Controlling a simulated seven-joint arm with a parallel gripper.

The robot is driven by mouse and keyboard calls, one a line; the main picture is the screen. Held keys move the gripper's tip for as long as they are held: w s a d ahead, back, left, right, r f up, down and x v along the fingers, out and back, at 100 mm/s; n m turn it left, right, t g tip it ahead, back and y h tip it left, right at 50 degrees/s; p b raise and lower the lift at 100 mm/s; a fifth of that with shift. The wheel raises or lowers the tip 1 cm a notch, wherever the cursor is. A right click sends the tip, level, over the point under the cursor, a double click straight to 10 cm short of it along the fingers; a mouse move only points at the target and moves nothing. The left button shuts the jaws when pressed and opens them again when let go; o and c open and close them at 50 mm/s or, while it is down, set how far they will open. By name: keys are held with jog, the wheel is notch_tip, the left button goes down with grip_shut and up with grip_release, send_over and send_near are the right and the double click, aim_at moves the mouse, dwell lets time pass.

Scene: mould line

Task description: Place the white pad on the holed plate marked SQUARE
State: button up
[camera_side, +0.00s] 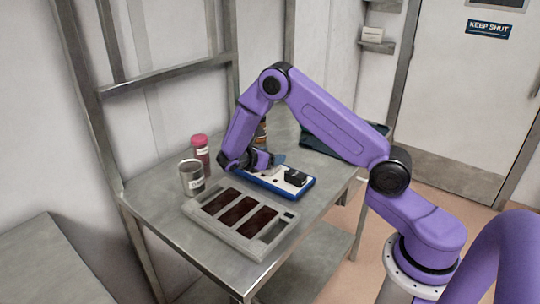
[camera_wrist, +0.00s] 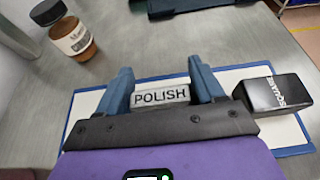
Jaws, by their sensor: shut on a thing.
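In the wrist view, my gripper (camera_wrist: 160,80) has its blue fingers on either side of a pale grey-white block marked POLISH (camera_wrist: 160,96), shut on it. The block is over a white board with a blue edge (camera_wrist: 237,80); whether it touches the board is unclear. A black block marked SQUARE (camera_wrist: 276,93) is on the right part of that board. In the side view, my gripper (camera_side: 268,160) is low over the left end of the board (camera_side: 268,184), and the black block (camera_side: 296,177) is right of it. I see no clear holed plate marked SQUARE.
A grey frame with three dark red panels (camera_side: 201,210) lies at the table's front. A metal cup (camera_side: 191,178) and a red-lidded jar (camera_side: 200,150) stand left. A brown jar (camera_wrist: 72,34) and a dark tray (camera_side: 322,146) are behind.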

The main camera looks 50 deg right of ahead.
jog(key=o, duration=1)
jog(key=shift+o, duration=0.2)
jog(key=shift+a+r, duration=0.15)
jog(key=shift+r, duration=0.05)
jog(key=v, duration=1.2)
jog(key=s+a+r+m+y, duration=0.1)
jog(key=s+a+r+y, duration=0.1)
jog(key=s, duration=0.9)
jog(key=s+a+r+m+y, duration=0.2)
jog(key=s+a+y, duration=0.2)
jog(key=s+y, duration=0.3)
jog(key=s+a+r+m+y, duration=0.2)
jog(key=s+a+y, duration=0.1)
jog(key=s, duration=1.3)
jog(key=shift+y, duration=0.9)
